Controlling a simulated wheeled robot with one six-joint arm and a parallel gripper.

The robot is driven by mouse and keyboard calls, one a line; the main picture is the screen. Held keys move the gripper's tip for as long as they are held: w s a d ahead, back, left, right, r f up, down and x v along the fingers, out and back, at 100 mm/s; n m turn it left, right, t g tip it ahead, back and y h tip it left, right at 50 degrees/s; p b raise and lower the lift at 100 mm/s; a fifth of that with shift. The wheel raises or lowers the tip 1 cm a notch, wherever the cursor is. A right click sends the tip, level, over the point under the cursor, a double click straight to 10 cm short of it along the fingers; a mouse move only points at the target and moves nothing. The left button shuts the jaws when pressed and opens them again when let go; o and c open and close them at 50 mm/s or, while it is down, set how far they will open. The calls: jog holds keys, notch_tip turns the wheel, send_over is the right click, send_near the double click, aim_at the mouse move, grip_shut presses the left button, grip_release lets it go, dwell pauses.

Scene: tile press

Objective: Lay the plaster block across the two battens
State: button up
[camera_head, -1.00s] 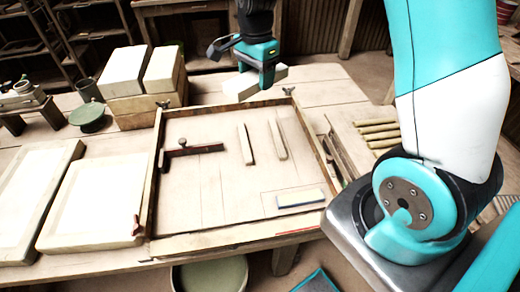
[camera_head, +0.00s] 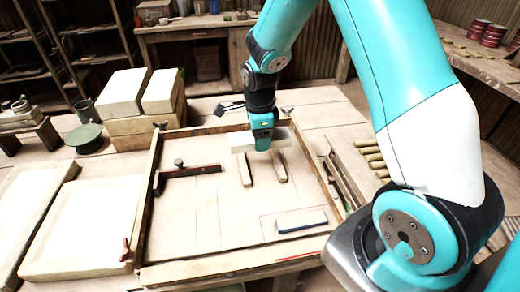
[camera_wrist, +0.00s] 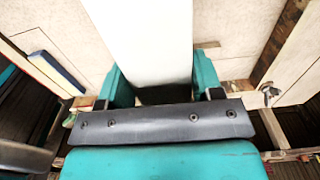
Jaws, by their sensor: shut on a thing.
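The white plaster block (camera_head: 240,142) is held in my gripper (camera_head: 263,143), above the far part of the framed board. Two short wooden battens lie side by side on the board, the left batten (camera_head: 245,172) and the right batten (camera_head: 279,168). The block crosses over their far ends, which it hides; I cannot tell whether it touches them. In the wrist view the block (camera_wrist: 140,35) fills the space between the two teal fingers (camera_wrist: 160,85), which are shut on its sides. The battens are not clear there.
The board has a raised wooden frame (camera_head: 150,200). On it lie a dark bar with a knob (camera_head: 188,171) and a blue-edged pale strip (camera_head: 301,220). Pale blocks (camera_head: 124,94) are stacked at the back left. Flat slabs (camera_head: 78,230) lie left. The board's middle is clear.

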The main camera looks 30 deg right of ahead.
jog(key=shift+f, duration=2.55)
jog(key=shift+f, duration=0.35)
jog(key=o, duration=1.2)
